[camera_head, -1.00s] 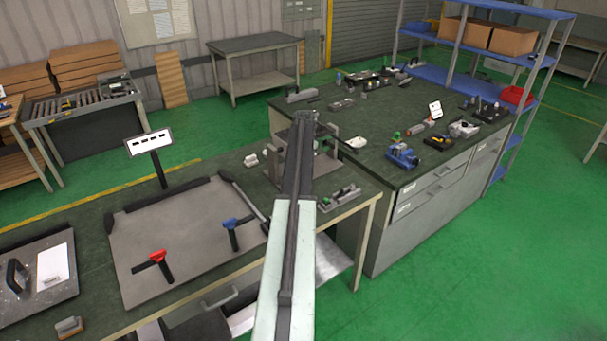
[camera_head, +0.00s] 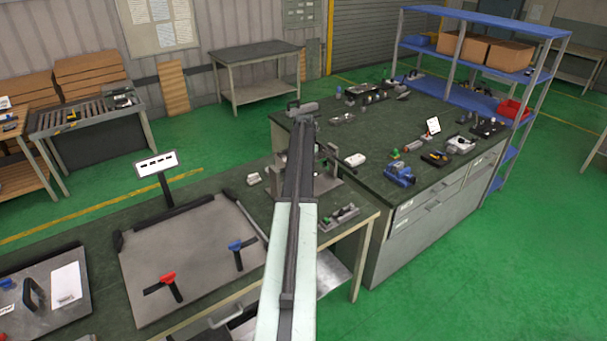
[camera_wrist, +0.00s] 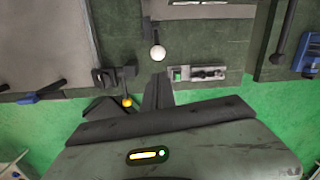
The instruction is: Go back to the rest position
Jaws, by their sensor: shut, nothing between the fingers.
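My arm reaches forward and up from the bottom middle of the head view over the long workbench (camera_head: 215,195). My gripper (camera_wrist: 157,92) shows in the wrist view as dark fingers together, with nothing held. The fixture also shows in the head view (camera_head: 340,217), right of my arm. The far end of my arm partly hides a grey stand (camera_head: 328,178) in the head view.
A grey board (camera_head: 190,255) with red (camera_head: 168,277) and blue (camera_head: 237,244) handled tools lies left of my arm. A small sign (camera_head: 156,163) stands behind it. A second bench (camera_head: 385,180) with several parts is at the right. Green floor is open at the far right.

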